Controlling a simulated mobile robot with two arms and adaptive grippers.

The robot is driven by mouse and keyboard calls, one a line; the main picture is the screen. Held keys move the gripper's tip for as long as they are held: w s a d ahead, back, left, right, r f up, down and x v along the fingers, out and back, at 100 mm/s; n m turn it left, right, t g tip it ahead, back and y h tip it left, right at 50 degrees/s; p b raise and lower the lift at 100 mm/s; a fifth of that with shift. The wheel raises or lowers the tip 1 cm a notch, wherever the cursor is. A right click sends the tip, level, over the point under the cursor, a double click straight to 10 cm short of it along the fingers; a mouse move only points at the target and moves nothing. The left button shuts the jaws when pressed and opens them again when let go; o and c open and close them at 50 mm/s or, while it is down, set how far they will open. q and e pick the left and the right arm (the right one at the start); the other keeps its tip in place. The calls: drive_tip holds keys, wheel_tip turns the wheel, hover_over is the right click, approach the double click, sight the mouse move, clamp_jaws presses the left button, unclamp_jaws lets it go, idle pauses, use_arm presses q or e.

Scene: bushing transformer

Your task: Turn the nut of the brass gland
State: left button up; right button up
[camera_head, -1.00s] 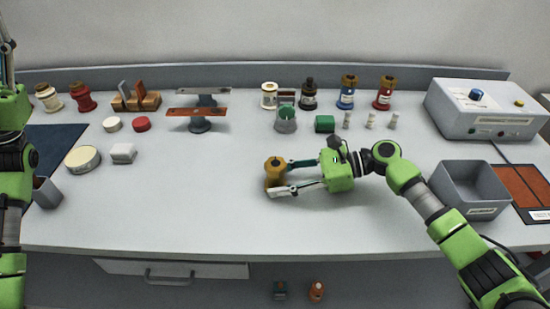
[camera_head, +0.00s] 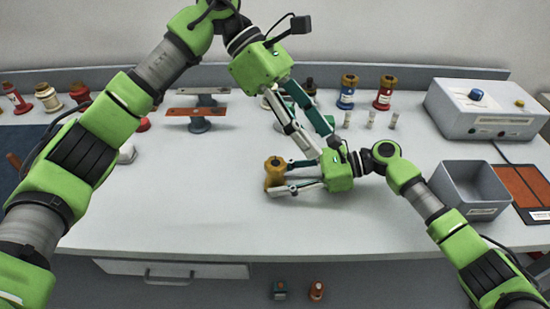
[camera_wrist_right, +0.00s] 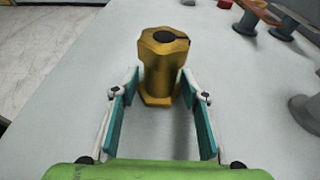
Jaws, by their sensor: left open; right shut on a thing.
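The brass gland (camera_head: 274,169) stands upright on the white table, its wide nut and dark centre on top. In the right wrist view the brass gland (camera_wrist_right: 162,68) stands between the two teal-padded fingers. My right gripper (camera_head: 281,177) comes in low from the right and is shut on the gland's body. My left gripper (camera_head: 322,146) hangs above the table, open and empty, fingers pointing down and right. Its tips overlap my right gripper's fingers and palm in the head view; I cannot tell the gap between them. The left fingers are not around the gland.
A grey bin (camera_head: 471,184) and a control box (camera_head: 483,108) stand at right. Blue (camera_head: 347,92) and red (camera_head: 384,93) bushings stand at the back. My left arm covers much of the left side. The table in front of the gland is clear.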

use_arm(q)
drive_tip(key=w+a+f+m+t+y, duration=0.1)
drive_tip(key=w+a+f+t+y, duration=0.1)
drive_tip(key=w+f+t+y, duration=0.15)
drive_tip(key=t+y, duration=0.2)
drive_tip(key=y, duration=0.3)
approach(275, 163)
drive_tip(key=shift+m+h, duration=0.25)
drive_tip(key=shift+m, duration=0.05)
drive_tip(key=f, duration=0.9)
drive_tip(key=shift+a, duration=0.25)
drive_tip(key=c, duration=1.1)
